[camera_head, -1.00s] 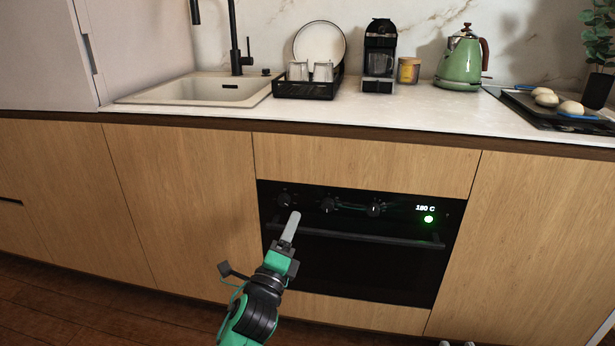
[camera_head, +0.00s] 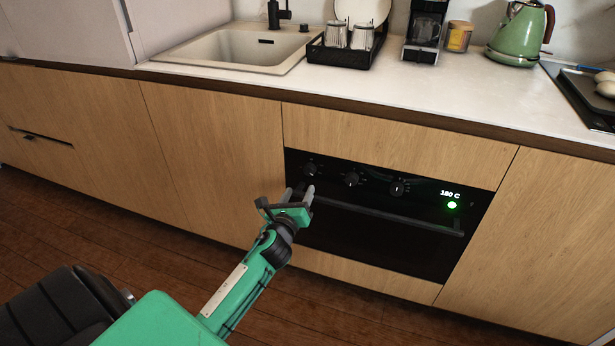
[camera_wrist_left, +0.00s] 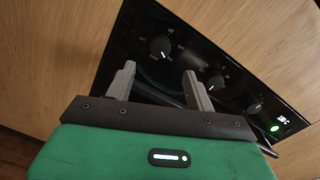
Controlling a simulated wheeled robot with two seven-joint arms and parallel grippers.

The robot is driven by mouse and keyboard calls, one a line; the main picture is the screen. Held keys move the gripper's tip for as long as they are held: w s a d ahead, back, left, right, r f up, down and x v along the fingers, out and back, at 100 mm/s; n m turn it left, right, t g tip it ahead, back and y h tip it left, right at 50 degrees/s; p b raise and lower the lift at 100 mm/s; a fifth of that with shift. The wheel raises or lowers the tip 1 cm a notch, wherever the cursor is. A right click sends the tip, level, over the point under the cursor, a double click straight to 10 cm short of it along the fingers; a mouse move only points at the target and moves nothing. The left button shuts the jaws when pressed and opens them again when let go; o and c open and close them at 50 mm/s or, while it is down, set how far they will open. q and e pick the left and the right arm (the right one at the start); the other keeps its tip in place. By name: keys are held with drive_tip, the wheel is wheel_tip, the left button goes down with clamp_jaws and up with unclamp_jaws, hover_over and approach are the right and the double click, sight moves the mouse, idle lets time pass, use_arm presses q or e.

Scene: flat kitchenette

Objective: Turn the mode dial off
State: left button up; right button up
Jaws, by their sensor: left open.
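The black oven (camera_head: 380,240) is set into the wooden cabinets. Its panel has three dark dials: a left dial (camera_head: 310,168), a middle dial (camera_head: 351,178) and a right dial (camera_head: 397,188). I cannot read which one is the mode dial. My left gripper (camera_head: 300,192) is open and empty, just in front of and below the left dial. In the left wrist view, its fingers (camera_wrist_left: 158,84) point at the panel, with the left dial (camera_wrist_left: 161,47) beyond them, apart from them. My right gripper is not in view.
The oven handle (camera_head: 385,215) runs across below the dials. The worktop (camera_head: 420,90) above holds a sink (camera_head: 235,48), a dish rack (camera_head: 345,52), a coffee machine (camera_head: 424,35) and a green kettle (camera_head: 518,35). The wooden floor in front is clear.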

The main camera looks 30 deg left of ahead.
sight(309, 172)
use_arm(q)
drive_tip(key=b+x, duration=0.1)
drive_tip(key=x, duration=0.7)
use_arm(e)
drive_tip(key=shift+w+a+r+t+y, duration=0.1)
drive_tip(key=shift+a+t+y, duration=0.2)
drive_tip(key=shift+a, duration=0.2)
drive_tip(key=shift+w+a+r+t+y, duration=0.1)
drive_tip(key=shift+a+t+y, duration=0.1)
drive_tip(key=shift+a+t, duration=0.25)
use_arm(q)
drive_tip(key=c, duration=1)
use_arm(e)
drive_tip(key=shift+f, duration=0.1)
